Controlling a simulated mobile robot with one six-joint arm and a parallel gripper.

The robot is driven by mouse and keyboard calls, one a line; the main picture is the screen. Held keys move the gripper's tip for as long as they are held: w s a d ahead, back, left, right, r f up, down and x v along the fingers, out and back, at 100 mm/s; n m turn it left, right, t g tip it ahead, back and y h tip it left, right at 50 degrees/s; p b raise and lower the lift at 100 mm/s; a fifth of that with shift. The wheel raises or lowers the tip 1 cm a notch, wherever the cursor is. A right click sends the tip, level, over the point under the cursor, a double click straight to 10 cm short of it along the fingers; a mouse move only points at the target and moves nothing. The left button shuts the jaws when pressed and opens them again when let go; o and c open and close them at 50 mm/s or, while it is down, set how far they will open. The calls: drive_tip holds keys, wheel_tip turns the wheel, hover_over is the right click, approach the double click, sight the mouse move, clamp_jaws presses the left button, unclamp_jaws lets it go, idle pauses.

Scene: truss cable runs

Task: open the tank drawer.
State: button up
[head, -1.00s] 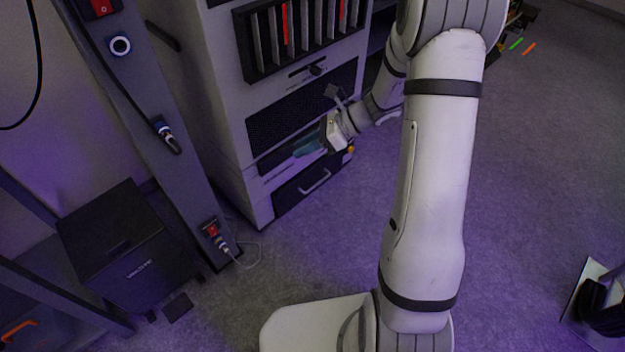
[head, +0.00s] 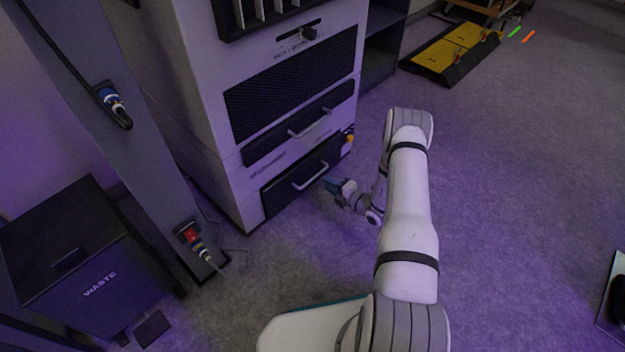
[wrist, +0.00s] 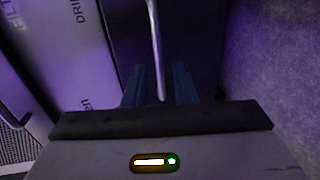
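The lowest cabinet drawer (head: 283,197), which I take to be the tank drawer, has a dark front and a pale bar handle (head: 311,177). It looks closed. My gripper (head: 330,183) is low, in front of the drawer's right part, right of the handle in the head view. In the wrist view my blue-grey fingers (wrist: 159,75) stand apart, with the bar handle (wrist: 154,45) running between them in the picture. The gap in depth between fingers and handle cannot be told. The drawer's label is only partly readable.
Another handled drawer (head: 290,130) sits just above, looking closed. An orange-yellow knob (head: 349,139) is at the cabinet's right edge. A waste bin (head: 90,270) and a grey post (head: 130,140) stand left.

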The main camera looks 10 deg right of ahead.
sight(315, 176)
drive_tip(key=b+x, duration=0.2)
drive_tip(key=x, duration=0.5)
drive_tip(key=shift+a, duration=0.25)
drive_tip(key=shift+s, duration=0.1)
drive_tip(key=shift+c, duration=0.4)
clamp_jaws()
